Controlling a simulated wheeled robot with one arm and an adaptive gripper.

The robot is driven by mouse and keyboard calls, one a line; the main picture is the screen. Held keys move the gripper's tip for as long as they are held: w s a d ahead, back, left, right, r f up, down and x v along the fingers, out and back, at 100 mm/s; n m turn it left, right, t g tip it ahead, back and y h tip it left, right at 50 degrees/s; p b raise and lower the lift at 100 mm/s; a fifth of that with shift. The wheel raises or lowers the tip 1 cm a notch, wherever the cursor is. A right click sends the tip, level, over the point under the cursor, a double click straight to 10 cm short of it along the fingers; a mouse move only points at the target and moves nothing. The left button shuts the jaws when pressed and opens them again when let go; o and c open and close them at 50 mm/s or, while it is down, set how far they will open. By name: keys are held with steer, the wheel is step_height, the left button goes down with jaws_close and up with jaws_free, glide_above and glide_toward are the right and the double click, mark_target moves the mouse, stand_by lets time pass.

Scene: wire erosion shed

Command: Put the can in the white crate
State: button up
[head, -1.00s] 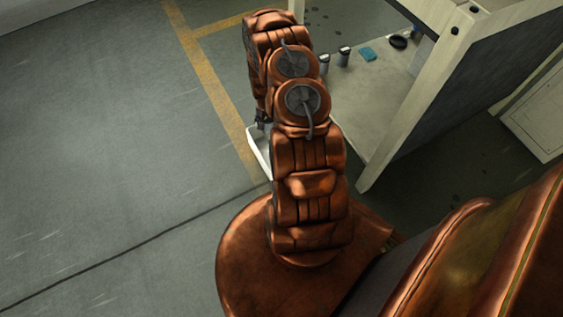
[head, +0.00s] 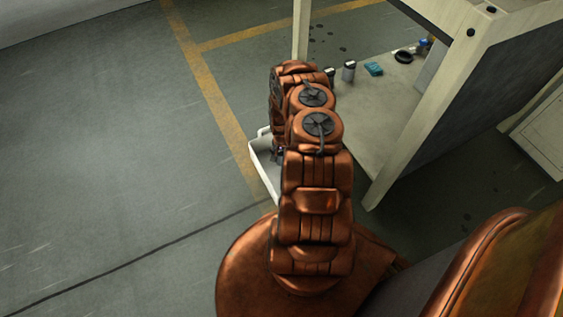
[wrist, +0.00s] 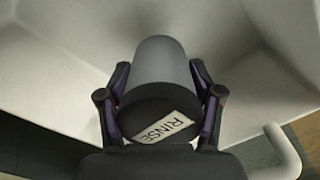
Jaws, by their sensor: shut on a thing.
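My gripper (wrist: 160,108) is shut on a grey can (wrist: 163,65) with a black end and a label reading RINSE, seen in the wrist view. The can is between the two fingers, with the white crate's (wrist: 60,95) pale inner walls and floor around and behind it. I cannot tell whether the can touches the crate's floor. In the head view the white crate (head: 262,160) shows only in part, to the left of my arm, which hides the rest of it. The can is hidden there.
A workbench with a lower shelf (head: 385,115) stands right of my arm. On the shelf are small canisters (head: 349,71), a blue-green block (head: 374,69) and a black ring-shaped item (head: 403,57). A bench leg (head: 400,150) is close by. Floor at left is clear.

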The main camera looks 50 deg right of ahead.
steer(key=shift+f+b, duration=0.5)
steer(key=shift+f, duration=1.45)
steer(key=o, duration=1.3)
steer(key=shift+o, duration=0.2)
